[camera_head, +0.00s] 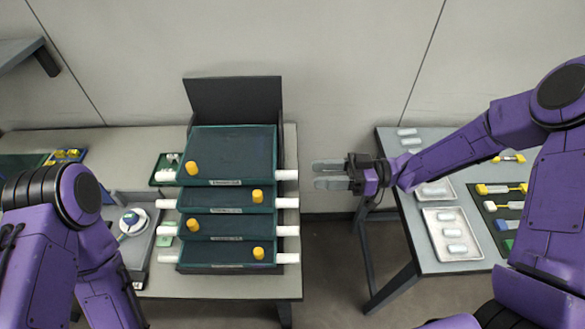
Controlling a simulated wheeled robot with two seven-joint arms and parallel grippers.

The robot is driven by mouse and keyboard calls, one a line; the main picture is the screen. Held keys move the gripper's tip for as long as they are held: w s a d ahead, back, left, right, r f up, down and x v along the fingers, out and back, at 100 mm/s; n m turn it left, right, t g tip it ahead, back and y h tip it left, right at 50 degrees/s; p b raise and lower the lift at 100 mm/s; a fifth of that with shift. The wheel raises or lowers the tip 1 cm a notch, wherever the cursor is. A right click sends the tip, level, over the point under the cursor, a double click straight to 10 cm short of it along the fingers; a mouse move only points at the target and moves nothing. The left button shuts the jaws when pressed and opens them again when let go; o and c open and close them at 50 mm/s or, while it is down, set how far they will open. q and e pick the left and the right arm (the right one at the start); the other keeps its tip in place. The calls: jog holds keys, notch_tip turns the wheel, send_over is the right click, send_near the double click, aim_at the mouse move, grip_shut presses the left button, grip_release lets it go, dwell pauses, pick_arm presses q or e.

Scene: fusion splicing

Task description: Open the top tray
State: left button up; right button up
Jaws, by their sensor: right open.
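A stack of dark green trays stands on the left table, in front of an upright dark back panel (235,100). The top tray (240,148) is the highest and looks flat and empty, with a yellow knob (192,168) at its front left and a white peg (287,175) at its right end. Lower trays (230,226) show below it, each with a yellow knob. My right gripper (325,174) is open and empty, to the right of the top tray and apart from it, fingers pointing left. My left arm enters at the lower left; its gripper is not visible.
The right table (398,165) holds white trays (440,222) with pale cylinders and a dark mat with yellow and white parts. A gap lies between the tables. A white spool (132,222) and a small green tray (163,178) stand left of the stack.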

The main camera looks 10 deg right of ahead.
aim_at(291, 172)
jog(key=a+p, duration=0.1)
jog(key=a, duration=0.2)
jog(key=w+a, duration=0.1)
jog(key=a, duration=0.2)
jog(key=shift+w+a+r+p, duration=0.1)
jog(key=shift+w+a+p, duration=0.05)
jog(key=shift+a+p, duration=0.25)
jog(key=shift+w+a, duration=0.1)
jog(key=shift+a, duration=0.3)
grip_shut()
